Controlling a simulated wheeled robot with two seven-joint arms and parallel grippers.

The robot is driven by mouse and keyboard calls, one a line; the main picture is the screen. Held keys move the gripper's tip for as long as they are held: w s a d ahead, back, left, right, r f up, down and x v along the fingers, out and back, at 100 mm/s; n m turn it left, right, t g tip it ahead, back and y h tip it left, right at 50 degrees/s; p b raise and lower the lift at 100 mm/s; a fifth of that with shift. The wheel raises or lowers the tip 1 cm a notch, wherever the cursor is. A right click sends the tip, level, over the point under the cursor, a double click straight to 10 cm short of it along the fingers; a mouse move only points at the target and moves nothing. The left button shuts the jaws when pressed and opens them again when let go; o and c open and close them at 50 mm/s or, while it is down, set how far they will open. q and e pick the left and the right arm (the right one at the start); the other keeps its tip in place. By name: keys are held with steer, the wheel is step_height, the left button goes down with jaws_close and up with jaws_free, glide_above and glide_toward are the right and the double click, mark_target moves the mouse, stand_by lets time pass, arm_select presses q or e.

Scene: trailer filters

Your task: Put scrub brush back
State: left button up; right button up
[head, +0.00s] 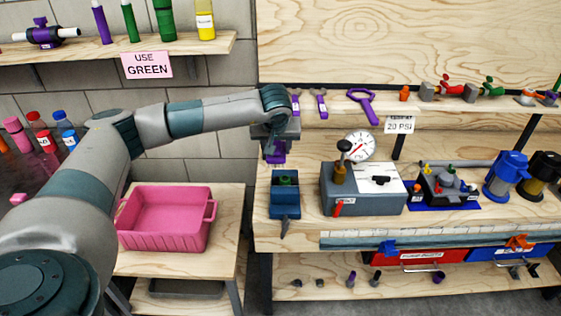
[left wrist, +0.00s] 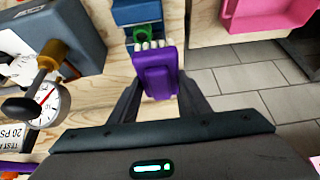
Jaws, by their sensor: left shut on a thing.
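My left gripper (head: 277,140) is above the front left part of the bench. It is shut on a purple scrub brush (left wrist: 158,76), with one dark finger on each side in the left wrist view (left wrist: 160,100). White bristles show at the brush's far end. In the head view the brush (head: 275,154) hangs under the gripper, largely hidden by it. A blue box-like holder (head: 285,205) with a green part stands on the bench just below and in front of the brush. My right gripper is not in view.
A pink bin (head: 165,237) stands on a lower table at left. Purple wrenches (head: 365,105) are at the back ledge.

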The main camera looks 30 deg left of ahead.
arm_select(q)
steer(key=shift+d, duration=0.1)
steer(key=shift+s+d, duration=0.1)
steer(key=shift+d, duration=0.25)
steer(key=s+d+r+m+h, duration=0.1)
steer(key=s+d+r+m, duration=0.1)
steer(key=s+d, duration=0.5)
steer(key=s+d+r+m+t+h, duration=0.1)
steer(key=s+d+m, duration=0.3)
steer(key=d, duration=1.1)
steer(key=s+r+h, duration=0.1)
steer(key=s, duration=0.2)
steer(key=shift+m, duration=0.3)
step_height(320, 180, up, 5)
steer(key=p, duration=0.5)
